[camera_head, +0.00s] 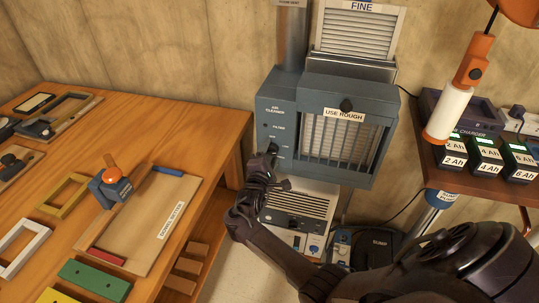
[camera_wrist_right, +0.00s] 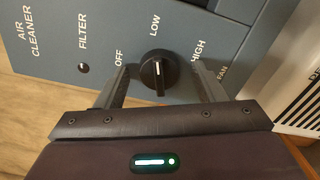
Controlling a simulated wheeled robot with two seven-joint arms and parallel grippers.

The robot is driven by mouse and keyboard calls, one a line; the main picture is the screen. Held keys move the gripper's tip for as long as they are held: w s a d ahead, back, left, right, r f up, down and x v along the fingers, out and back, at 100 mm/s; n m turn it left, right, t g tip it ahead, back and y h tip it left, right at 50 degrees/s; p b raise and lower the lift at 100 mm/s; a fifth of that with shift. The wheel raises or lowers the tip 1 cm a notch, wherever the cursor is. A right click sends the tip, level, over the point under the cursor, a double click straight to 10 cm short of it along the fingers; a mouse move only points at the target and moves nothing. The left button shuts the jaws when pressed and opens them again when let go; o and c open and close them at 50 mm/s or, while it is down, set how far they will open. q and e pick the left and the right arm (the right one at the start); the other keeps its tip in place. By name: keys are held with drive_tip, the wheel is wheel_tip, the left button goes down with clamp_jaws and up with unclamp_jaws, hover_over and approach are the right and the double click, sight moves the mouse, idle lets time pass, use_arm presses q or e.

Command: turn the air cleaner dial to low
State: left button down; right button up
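The air cleaner (camera_head: 285,100) is a blue-grey cabinet against the wall. Its black dial (camera_wrist_right: 158,72) shows in the right wrist view, with OFF to its left, LOW above and HIGH to its right. The dial's white line runs roughly up and down the picture, in line with LOW; I cannot tell for sure which end is the pointer. My right gripper (camera_wrist_right: 158,85) is open, one finger on each side of the dial, with gaps visible. In the head view my right gripper (camera_head: 272,153) is at the panel's lower part and hides the dial. My left gripper is out of view.
A wooden bench (camera_head: 145,130) with frames and a board (camera_head: 150,225) stands at left. A shelf (camera_head: 470,180) with labelled batteries (camera_head: 487,155) is at right, below a hanging orange-and-white lamp (camera_head: 452,105). The cabinet's barred front (camera_head: 340,140) is beside my gripper.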

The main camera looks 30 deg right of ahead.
drive_tip(key=v, duration=0.8)
drive_tip(key=shift+p, duration=0.3)
drive_tip(key=s+a+f+m+g+y+p, duration=0.15)
drive_tip(key=s+f+y, duration=0.4)
drive_tip(key=f, duration=0.85)
drive_tip(key=s+a+f+m+g+y, duration=0.1)
drive_tip(key=s+a+f+y, duration=0.2)
drive_tip(key=s+f, duration=0.8)
drive_tip(key=s+a+f+m+g+y, duration=0.1)
drive_tip(key=s+f, duration=0.4)
drive_tip(key=s, duration=0.5)
drive_tip(key=s+a+f+m+g+y+p, duration=0.1)
drive_tip(key=s+a+f+m+g+y, duration=0.1)
drive_tip(key=s+f, duration=0.4)
drive_tip(key=s+a+f+m+g+y, duration=0.2)
drive_tip(key=s+f+m+g, duration=0.2)
drive_tip(key=s, duration=1)
wheel_tip(320, 180, down, 2)
drive_tip(key=shift+f+g, duration=0.2)
drive_tip(key=shift+g, duration=0.35)
drive_tip(key=shift+s, duration=0.15)
